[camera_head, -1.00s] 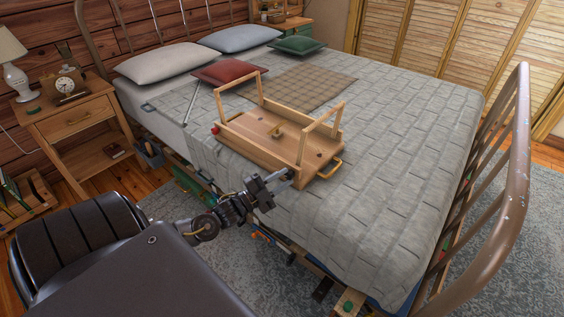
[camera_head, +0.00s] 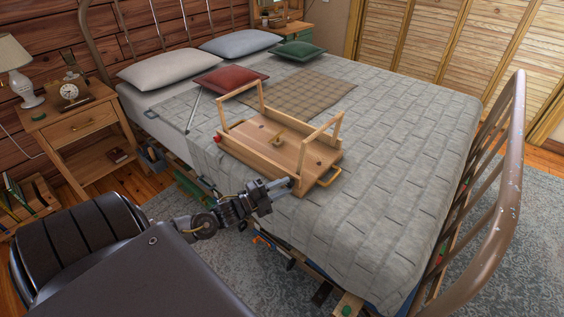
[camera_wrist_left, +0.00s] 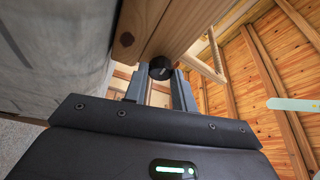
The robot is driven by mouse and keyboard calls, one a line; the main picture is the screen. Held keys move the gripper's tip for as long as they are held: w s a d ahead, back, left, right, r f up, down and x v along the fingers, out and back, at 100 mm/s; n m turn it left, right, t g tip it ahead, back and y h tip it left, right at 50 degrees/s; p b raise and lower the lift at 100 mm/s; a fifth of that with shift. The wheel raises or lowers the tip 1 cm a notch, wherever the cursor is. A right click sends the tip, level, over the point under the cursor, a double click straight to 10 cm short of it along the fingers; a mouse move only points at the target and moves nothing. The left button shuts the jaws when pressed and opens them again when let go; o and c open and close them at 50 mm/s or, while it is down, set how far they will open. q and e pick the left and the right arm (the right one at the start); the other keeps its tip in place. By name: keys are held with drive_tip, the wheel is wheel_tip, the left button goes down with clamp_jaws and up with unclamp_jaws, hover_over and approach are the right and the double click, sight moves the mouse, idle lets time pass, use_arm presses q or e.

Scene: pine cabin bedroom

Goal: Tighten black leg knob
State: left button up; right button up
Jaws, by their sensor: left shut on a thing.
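A wooden bed tray (camera_head: 253,157) lies upside down on the grey quilt, its two leg frames standing up. The black leg knob (camera_wrist_left: 161,68) is on the tray's near-right corner by a leg; it shows in the left wrist view, but I cannot make it out in the head view. My left gripper (camera_head: 287,182) reaches that corner from the near side. In the left wrist view its fingers (camera_wrist_left: 160,85) stand on either side of the knob, shut on it. A red knob (camera_head: 217,139) is at the tray's left end. My right gripper is out of view.
The bed quilt (camera_head: 400,130) is clear right of the tray. A red pillow (camera_head: 230,80) and a checked cloth (camera_head: 295,92) lie behind it. A metal footboard (camera_head: 505,170) rises at the right. A nightstand (camera_head: 75,127) with clock and lamp stands at the left.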

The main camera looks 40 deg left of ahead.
use_arm(q)
drive_tip(key=o, duration=1)
drive_tip(key=v, duration=1)
drive_tip(key=shift+s, duration=0.35)
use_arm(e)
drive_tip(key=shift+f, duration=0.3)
use_arm(q)
drive_tip(key=shift+a, duration=0.15)
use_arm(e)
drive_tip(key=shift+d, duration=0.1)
